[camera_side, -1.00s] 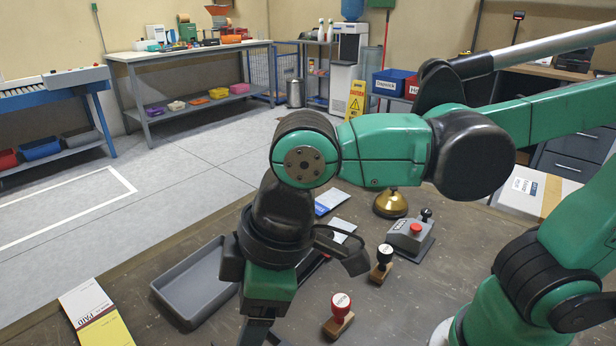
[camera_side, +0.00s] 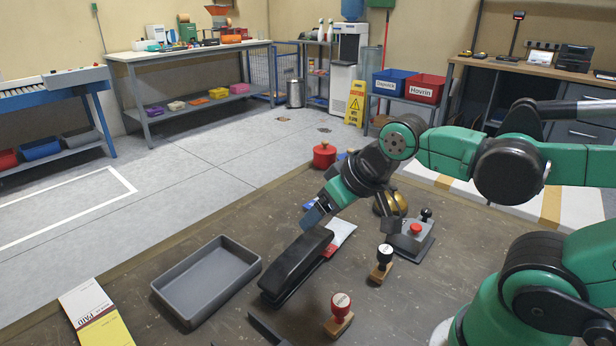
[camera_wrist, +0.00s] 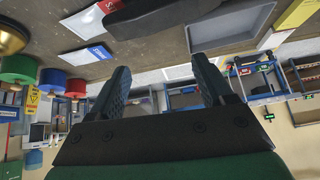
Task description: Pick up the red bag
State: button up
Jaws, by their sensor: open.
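A red rounded thing with a small knob on top (camera_side: 324,156), which may be the red bag, stands at the far edge of the table. It also shows upside down at the left of the wrist view (camera_wrist: 76,88), beside a blue one (camera_wrist: 52,80) and a green one (camera_wrist: 18,70). My gripper (camera_side: 318,212) is open and empty, tilted down to the left above the table. In the side view it is below the red thing and apart from it. In the wrist view, the space between its fingers (camera_wrist: 163,78) is clear.
A black stapler (camera_side: 297,264) lies below my gripper, beside an empty grey tray (camera_side: 205,280). Two stamps (camera_side: 381,263) (camera_side: 339,316), a grey device with a red button (camera_side: 410,238) and a brass bell (camera_side: 397,203) stand to the right. The table's front left holds a yellow-white pad (camera_side: 97,318).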

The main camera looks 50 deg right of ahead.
aim_at(386, 249)
jog(key=s+d+f+m+g, duration=0.1)
jog(key=s+d+m+g, duration=0.1)
jog(key=m, duration=0.5)
jog(key=s+d+f+m+g, duration=0.2)
jog(key=d+m, duration=0.1)
jog(key=m, duration=0.5)
jog(key=s+d+f+m+g, duration=0.1)
jog(key=d+m+g, duration=0.1)
jog(key=m, duration=0.6)
jog(key=shift+s+d+f, duration=0.15)
jog(key=shift+s+d, duration=0.25)
jog(key=shift+s+d+f+m+g, duration=0.1)
jog(key=shift+s+m+g, duration=0.15)
jog(key=shift+m, duration=0.35)
jog(key=shift+s+d+f+m+g, duration=0.1)
jog(key=shift+m+g, duration=0.15)
jog(key=shift+m, duration=0.35)
jog(key=shift+f, duration=2.75)
grip_shut()
